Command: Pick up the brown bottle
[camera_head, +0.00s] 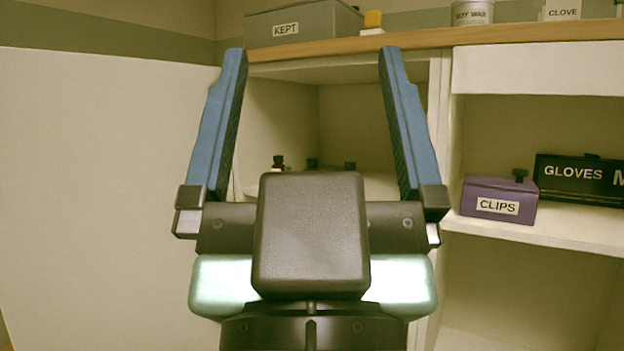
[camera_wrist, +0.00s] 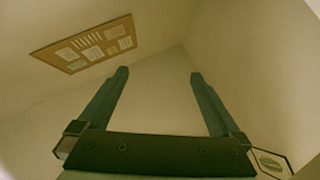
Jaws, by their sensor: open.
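My gripper (camera_head: 312,60) is open and empty in the head view, its two blue fingers pointing up and spread wide before a cabinet. Behind it, low in the open compartment, the tops of a few small bottles show. The leftmost bottle (camera_head: 278,163) has a dark cap and looks brownish below it. Two other dark tops (camera_head: 312,163) (camera_head: 350,166) show to its right. My gripper hides the bodies, so I cannot tell which is the brown bottle. In the wrist view my gripper (camera_wrist: 157,74) is also open, with only bare wall between its fingers and no bottle.
A wooden cabinet top (camera_head: 440,38) holds a grey KEPT box (camera_head: 330,20) and several containers. A purple CLIPS box (camera_head: 498,200) and a black GLOVES box (camera_head: 570,175) stand on the right shelf. A pale panel (camera_head: 90,180) fills the left. A notice board (camera_wrist: 92,43) hangs on the wall.

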